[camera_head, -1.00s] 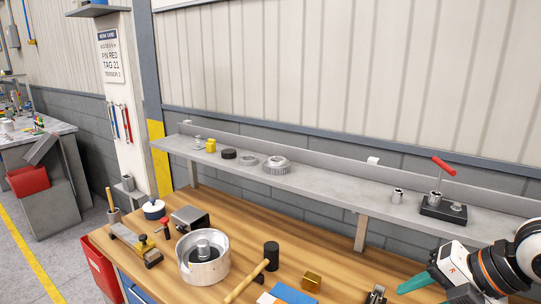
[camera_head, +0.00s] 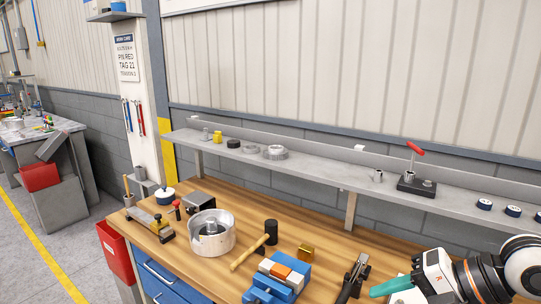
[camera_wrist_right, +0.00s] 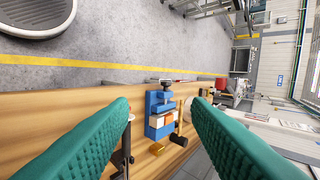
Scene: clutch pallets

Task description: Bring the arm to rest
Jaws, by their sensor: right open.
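My right arm comes in at the lower right of the head view, and its gripper (camera_head: 392,286) with green fingers is over the right part of the wooden workbench (camera_head: 335,245). In the right wrist view the two green fingers (camera_wrist_right: 160,130) stand wide apart with nothing between their tips. Beyond them, apart from the fingers, lie a blue vise (camera_wrist_right: 157,115) and a mallet (camera_wrist_right: 180,125) on the bench. My left gripper does not show in either view.
A grey shelf (camera_head: 320,172) runs behind the bench, with a red-handled fixture (camera_head: 417,187) and several parts on it. A metal pot (camera_head: 212,238), a mallet, a blue vise (camera_head: 275,285) and dark pliers (camera_head: 352,280) crowd the bench. A red bin (camera_head: 115,250) hangs at its left end.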

